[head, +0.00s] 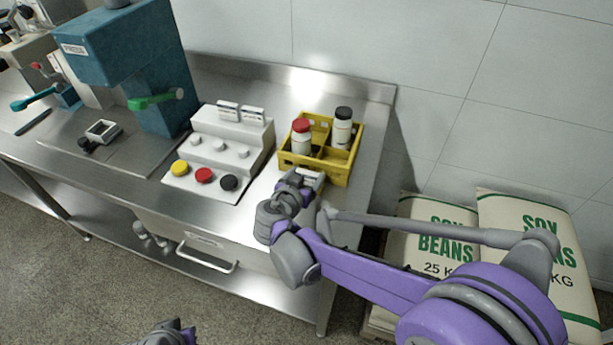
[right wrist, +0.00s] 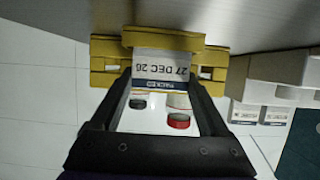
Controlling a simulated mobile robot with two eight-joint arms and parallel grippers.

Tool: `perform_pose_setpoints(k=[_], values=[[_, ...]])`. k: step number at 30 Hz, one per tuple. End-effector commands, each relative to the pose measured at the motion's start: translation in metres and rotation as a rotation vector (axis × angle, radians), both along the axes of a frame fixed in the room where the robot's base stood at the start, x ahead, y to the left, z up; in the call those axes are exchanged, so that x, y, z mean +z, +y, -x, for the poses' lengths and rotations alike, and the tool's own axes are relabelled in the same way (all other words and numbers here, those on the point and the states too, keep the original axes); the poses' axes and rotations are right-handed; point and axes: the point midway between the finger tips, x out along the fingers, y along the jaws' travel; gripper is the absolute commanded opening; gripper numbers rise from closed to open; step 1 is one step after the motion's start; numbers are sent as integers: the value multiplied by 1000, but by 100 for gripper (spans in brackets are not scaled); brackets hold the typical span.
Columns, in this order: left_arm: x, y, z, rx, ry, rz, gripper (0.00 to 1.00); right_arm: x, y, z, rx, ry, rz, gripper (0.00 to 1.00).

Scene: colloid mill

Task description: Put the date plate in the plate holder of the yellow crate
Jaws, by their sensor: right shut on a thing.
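The yellow crate (head: 335,177) stands at the right end of the steel counter, with its front wall towards me. My right gripper (head: 300,184) is at that front wall, shut on the date plate (head: 312,176). In the right wrist view the plate (right wrist: 162,68) is upside down, reads 27 DEC 26 and has a dark blue band. It sits between the fingertips (right wrist: 166,80). Its far edge meets a yellow bar (right wrist: 162,38) on the crate; I cannot tell whether it is inside the holder. My left gripper (head: 168,335) barely shows at the bottom edge; its jaws are unclear.
A red-capped bottle (head: 301,138) and a black-capped bottle (head: 342,128) stand in the crate. A white stepped control box (head: 225,150) with coloured knobs stands left of it. A teal press (head: 130,60) is further left.

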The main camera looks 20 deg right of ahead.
Motion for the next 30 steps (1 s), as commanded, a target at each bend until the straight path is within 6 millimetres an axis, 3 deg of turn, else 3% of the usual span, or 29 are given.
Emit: perform_pose_setpoints(k=[10,11,14,23,30], values=[[-3,0,0,0,1,0,0,-4,0,0,0,0,0,26],[-2,0,0,0,1,0,0,-4,0,0,0,0,0,82],[-2,0,0,0,1,0,0,-3,0,0,0,0,0,100],[1,0,0,0,0,0,0,2,0,0,1,0,0,100],[4,0,0,0,-1,0,0,16,22,30,5,-1,-1,100]])
